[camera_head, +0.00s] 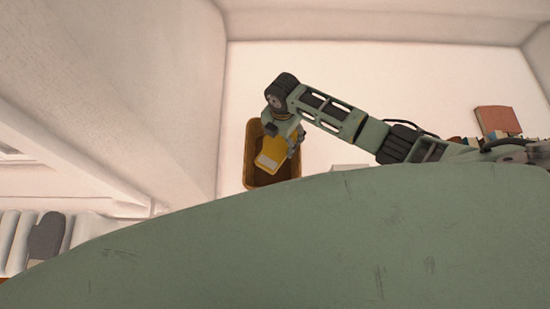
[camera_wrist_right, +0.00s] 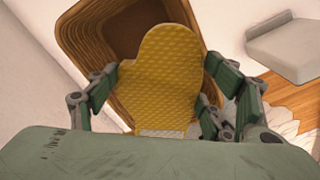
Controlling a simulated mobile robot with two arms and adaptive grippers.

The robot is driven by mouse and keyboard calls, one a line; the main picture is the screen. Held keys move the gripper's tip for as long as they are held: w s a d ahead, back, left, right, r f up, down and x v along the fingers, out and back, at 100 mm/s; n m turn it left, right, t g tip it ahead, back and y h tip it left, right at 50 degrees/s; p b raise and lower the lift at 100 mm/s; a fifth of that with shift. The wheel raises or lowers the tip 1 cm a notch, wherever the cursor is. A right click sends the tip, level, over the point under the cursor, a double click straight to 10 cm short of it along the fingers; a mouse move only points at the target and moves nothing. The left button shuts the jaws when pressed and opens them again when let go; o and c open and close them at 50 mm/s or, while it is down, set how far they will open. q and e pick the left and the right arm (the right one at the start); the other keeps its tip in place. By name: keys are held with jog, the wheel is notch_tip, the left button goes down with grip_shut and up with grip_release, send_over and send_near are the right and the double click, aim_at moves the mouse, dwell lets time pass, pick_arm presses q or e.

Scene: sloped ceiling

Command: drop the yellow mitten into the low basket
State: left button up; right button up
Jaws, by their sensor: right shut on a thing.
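The yellow mitten (camera_wrist_right: 160,85) is held between the fingers of my right gripper (camera_wrist_right: 160,100), with its quilted face and thumb showing in the right wrist view. In the head view the yellow mitten (camera_head: 270,155) hangs from my right gripper (camera_head: 283,142) over the low basket (camera_head: 249,160). The low basket is brown and box-shaped, and its wall also shows in the right wrist view (camera_wrist_right: 83,40) behind the mitten. I cannot tell how far the mitten is above the basket floor. The left gripper is not in view.
A grey mitten (camera_head: 46,237) lies on a white slatted surface at the lower left. A reddish-brown box-like thing (camera_head: 497,119) stands at the right with small coloured things near it. A pale wall stands close on the basket's left. A grey block-shaped thing (camera_wrist_right: 285,50) shows in the wrist view.

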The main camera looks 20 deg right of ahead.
jog(key=o, duration=1.2)
jog(key=shift+o, duration=0.2)
notch_tip(320, 180, up, 12)
